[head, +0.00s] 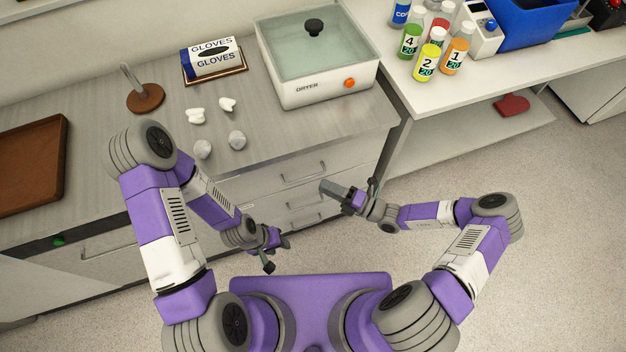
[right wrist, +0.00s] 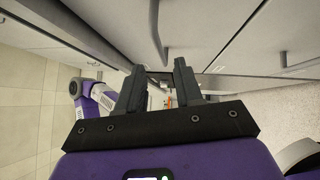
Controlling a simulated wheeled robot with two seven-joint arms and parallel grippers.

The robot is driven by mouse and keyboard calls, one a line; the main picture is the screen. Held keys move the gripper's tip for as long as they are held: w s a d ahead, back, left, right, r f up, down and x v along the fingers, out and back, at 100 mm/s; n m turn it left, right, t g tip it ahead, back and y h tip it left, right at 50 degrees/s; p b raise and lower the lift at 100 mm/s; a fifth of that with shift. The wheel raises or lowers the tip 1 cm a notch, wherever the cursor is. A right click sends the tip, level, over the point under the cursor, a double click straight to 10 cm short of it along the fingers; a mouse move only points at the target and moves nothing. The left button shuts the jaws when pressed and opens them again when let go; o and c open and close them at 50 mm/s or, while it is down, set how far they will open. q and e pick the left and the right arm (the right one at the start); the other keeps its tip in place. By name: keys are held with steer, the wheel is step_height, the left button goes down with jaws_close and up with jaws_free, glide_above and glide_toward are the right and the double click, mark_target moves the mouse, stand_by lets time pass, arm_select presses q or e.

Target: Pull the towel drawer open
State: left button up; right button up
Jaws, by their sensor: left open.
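A stack of light grey drawers with bar handles is under the counter in the head view: an upper handle (head: 303,173), a middle handle (head: 305,197) and a lower one (head: 306,218). The drawers look shut. I cannot read which is the towel drawer. My right gripper (head: 328,187) is at the drawer fronts, by the right ends of the upper handles. In the right wrist view its fingers (right wrist: 160,85) are apart with nothing clearly between them; a handle (right wrist: 158,35) shows beyond them. My left gripper (head: 277,257) is open and empty, in front of and below the drawers.
On the counter are a dryer (head: 318,85), a glove box (head: 211,59), a brown tray (head: 32,165) and small white and grey pieces (head: 237,139).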

steer(key=x, duration=0.5)
steer(key=shift+a, duration=0.1)
jaws_close()
stand_by(1.3)
